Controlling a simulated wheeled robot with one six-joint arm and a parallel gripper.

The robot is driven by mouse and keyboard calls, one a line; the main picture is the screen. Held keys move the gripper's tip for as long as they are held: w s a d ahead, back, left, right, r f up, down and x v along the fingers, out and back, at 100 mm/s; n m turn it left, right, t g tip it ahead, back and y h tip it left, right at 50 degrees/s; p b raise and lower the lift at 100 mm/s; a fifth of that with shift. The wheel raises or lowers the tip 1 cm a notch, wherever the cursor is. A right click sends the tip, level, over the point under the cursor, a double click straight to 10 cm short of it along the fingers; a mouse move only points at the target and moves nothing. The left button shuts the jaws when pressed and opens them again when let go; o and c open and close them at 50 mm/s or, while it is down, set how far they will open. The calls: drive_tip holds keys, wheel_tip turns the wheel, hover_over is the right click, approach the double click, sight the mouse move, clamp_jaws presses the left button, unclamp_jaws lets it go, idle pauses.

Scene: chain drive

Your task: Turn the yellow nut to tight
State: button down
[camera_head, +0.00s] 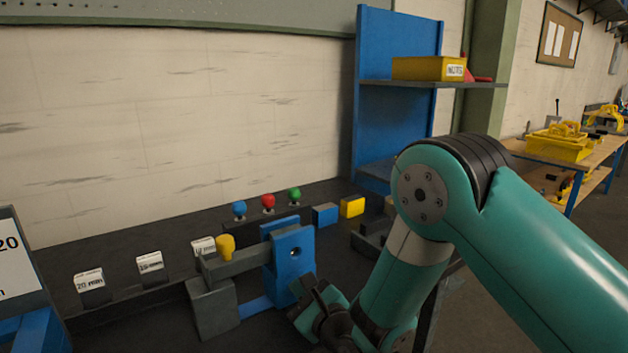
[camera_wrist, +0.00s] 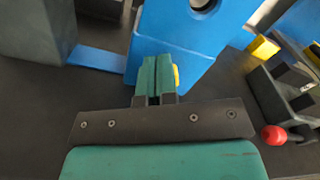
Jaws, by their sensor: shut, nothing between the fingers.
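A blue upright block (camera_head: 291,262) stands on the dark bench with a dark round hole in its face; it also shows in the wrist view (camera_wrist: 172,35). A small yellow piece (camera_wrist: 176,76), which looks like the yellow nut, shows at the right edge of my fingers against the blue block. Most of it is hidden behind them, so its turn cannot be told. My gripper (camera_wrist: 157,78) is shut and empty, its fingertips in front of the block's lower face. I cannot tell if they touch the nut. In the head view my gripper (camera_head: 308,300) is low beside the block.
A grey bar (camera_head: 245,263) with a yellow knob (camera_head: 226,246) runs left from the block above a grey block (camera_head: 213,308). Blue, red and green knobs (camera_head: 268,203), white labels (camera_head: 150,262) and a yellow block (camera_head: 352,206) stand behind. A red ball (camera_wrist: 274,135) is at right.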

drive_tip(key=shift+w+a+r+b, duration=0.1)
drive_tip(key=shift+a+r+b, duration=0.15)
drive_tip(key=shift+b, duration=0.6)
drive_tip(key=shift+s+d+b, duration=0.1)
drive_tip(key=shift+s+b, duration=0.1)
drive_tip(key=shift+b, duration=0.35)
drive_tip(key=b+v, duration=0.2)
drive_tip(key=b, duration=0.1)
drive_tip(key=shift+w+f, duration=0.1)
drive_tip(key=shift+f, duration=0.05)
drive_tip(key=b+v, duration=0.2)
drive_tip(key=b, duration=0.1)
drive_tip(key=shift+d, duration=0.2)
drive_tip(key=shift+s+d+b, duration=0.3)
drive_tip(key=shift+s+b, duration=0.25)
drive_tip(key=shift+b, duration=0.05)
drive_tip(key=shift+r, duration=0.25)
